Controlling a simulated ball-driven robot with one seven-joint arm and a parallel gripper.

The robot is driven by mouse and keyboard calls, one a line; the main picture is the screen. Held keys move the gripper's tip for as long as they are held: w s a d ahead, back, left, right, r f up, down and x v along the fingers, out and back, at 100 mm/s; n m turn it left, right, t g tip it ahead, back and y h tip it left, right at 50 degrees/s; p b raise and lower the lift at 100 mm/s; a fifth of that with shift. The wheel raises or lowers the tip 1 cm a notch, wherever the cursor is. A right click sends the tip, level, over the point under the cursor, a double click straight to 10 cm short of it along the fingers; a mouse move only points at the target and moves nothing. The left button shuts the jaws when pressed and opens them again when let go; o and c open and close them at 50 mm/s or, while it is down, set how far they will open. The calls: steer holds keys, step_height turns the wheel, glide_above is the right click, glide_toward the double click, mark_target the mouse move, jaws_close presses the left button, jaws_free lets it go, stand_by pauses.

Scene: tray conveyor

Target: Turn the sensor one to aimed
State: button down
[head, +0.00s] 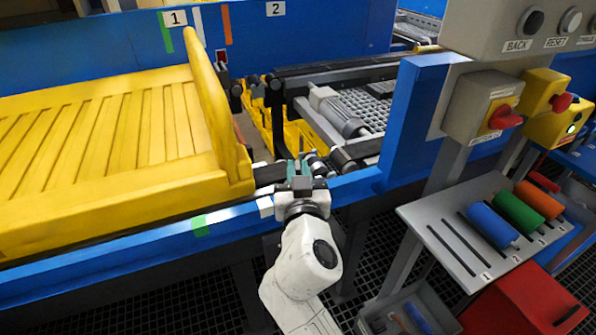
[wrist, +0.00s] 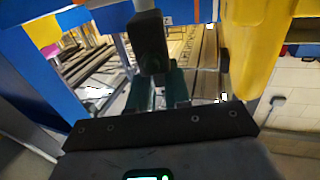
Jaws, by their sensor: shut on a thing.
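My gripper (head: 301,170) has teal fingers and is at the blue front rail, just right of the yellow tray's raised end. In the wrist view its fingers (wrist: 158,80) are closed around the lower part of a dark upright piece with a rounded block on top, which I take to be the sensor (wrist: 149,32). Its lower part is partly hidden between the fingers. In the head view my gripper covers this spot, so I cannot read the sensor's number or which way it faces.
The large yellow tray (head: 215,185) stands close to the left of my gripper. The blue rail (head: 120,258) runs along the front. A control post with a red knob (head: 505,118) and a grey shelf (head: 445,215) with coloured cylinders stand at right.

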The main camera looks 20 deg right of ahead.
steer(key=y+p, duration=0.1)
steer(key=n+y+p, duration=0.1)
steer(key=p, duration=0.1)
steer(key=shift+d+r+n+t, duration=0.2)
steer(key=shift+r+n+t, duration=0.05)
steer(key=shift+n+t, duration=0.05)
steer(key=n+y+p, duration=0.1)
steer(key=y+p, duration=0.1)
steer(key=p, duration=0.1)
steer(key=shift+y, duration=0.3)
steer(key=shift+n+y+p, duration=0.3)
steer(key=shift+n+p, duration=0.1)
steer(key=shift+p, duration=0.15)
steer(key=shift+f+p, duration=0.25)
steer(key=shift+p, duration=0.15)
steer(key=c, duration=1.2)
jaws_free()
steer(key=shift+o, duration=0.2)
steer(key=shift+s, duration=0.1)
